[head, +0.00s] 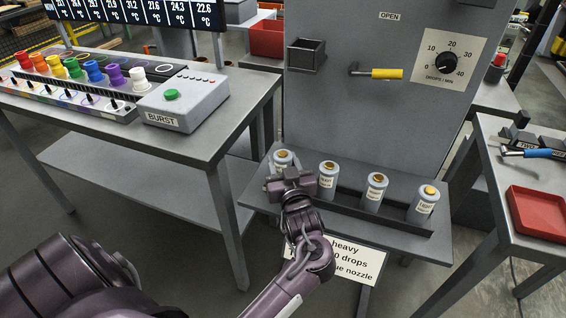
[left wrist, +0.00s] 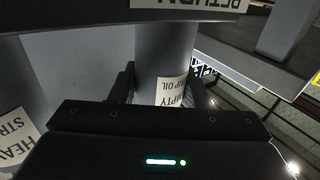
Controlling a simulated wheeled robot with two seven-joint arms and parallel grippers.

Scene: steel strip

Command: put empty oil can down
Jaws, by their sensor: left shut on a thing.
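My left gripper (head: 283,181) is shut on the empty oil can (head: 282,158), a grey cylinder with a brass-coloured top at the left end of the can shelf (head: 260,190). Its label, reading "EMPTY" and "DRIP OIL", shows between the fingers in the left wrist view (left wrist: 170,90). The gripper hides the can's lower part in the head view, so I cannot tell whether its base touches the shelf. My right gripper is not in view.
Several similar cans stand to the right; the nearest (head: 328,178) is labelled heavy and also shows in the left wrist view (left wrist: 18,140). A low dark rail (head: 385,215) runs along their row. A grey cabinet (head: 350,120) rises behind. A bench with a burst box (head: 185,100) is left, a red tray (head: 540,212) right.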

